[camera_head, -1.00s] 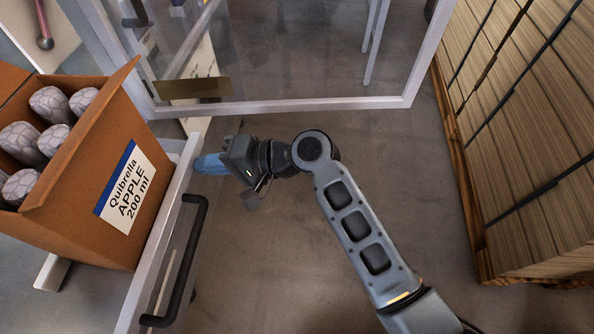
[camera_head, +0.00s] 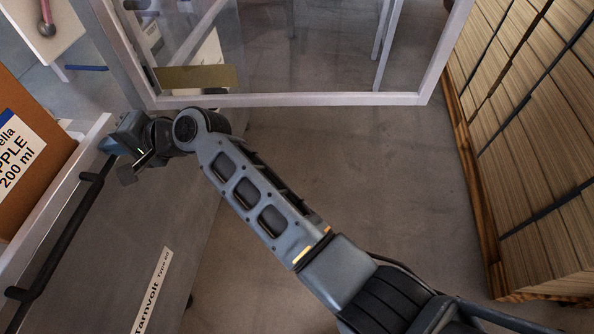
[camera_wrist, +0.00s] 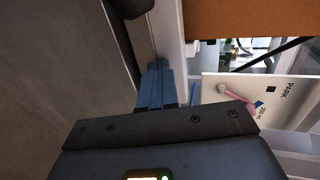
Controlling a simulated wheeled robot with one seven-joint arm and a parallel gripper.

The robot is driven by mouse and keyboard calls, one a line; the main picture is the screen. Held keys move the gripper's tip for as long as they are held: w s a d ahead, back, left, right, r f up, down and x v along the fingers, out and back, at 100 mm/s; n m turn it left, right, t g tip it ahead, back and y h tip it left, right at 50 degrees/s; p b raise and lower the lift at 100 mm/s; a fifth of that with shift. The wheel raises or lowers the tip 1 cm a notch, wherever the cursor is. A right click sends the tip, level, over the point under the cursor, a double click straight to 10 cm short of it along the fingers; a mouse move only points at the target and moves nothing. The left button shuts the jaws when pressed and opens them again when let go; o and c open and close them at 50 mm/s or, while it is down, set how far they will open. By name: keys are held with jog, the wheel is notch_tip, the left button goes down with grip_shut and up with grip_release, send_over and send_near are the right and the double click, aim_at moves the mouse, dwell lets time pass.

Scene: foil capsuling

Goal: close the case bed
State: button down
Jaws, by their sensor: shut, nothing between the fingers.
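The case bed (camera_head: 88,146) is a pale-rimmed drawer at the left with a long black handle (camera_head: 62,240) on its front. A brown carton (camera_head: 40,190) with an apple label stands in it, partly out of view. My gripper (camera_head: 108,143) is shut and empty at the bed's front edge, near the handle's far end. In the wrist view its blue fingers (camera_wrist: 155,85) are together beside the pale rim (camera_wrist: 170,40), with the handle (camera_wrist: 130,6) close by. Whether the fingertips touch the bed is hard to tell. How far the bed stands open is out of view.
A clear framed door (camera_head: 300,98) stands across the back, close to my wrist. A strapped stack of boards (camera_head: 535,150) on a pallet is at the right. A grey front with a "Tarnvolt" label (camera_head: 152,290) lies below the handle. The middle floor is clear.

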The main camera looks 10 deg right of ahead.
aim_at(82, 140)
jog(key=a+b, duration=0.1)
jog(key=a, duration=0.1)
jog(key=w+a+b, duration=0.1)
jog(key=a, duration=0.1)
jog(key=w+a+b, duration=0.1)
jog(key=a, duration=0.1)
jog(key=shift+w+a+f, duration=0.1)
jog(key=shift+w+a, duration=0.05)
jog(key=shift+a, duration=0.15)
jog(key=shift+w+a+r, duration=0.1)
jog(key=shift+r, duration=0.1)
jog(key=shift+a+r, duration=0.15)
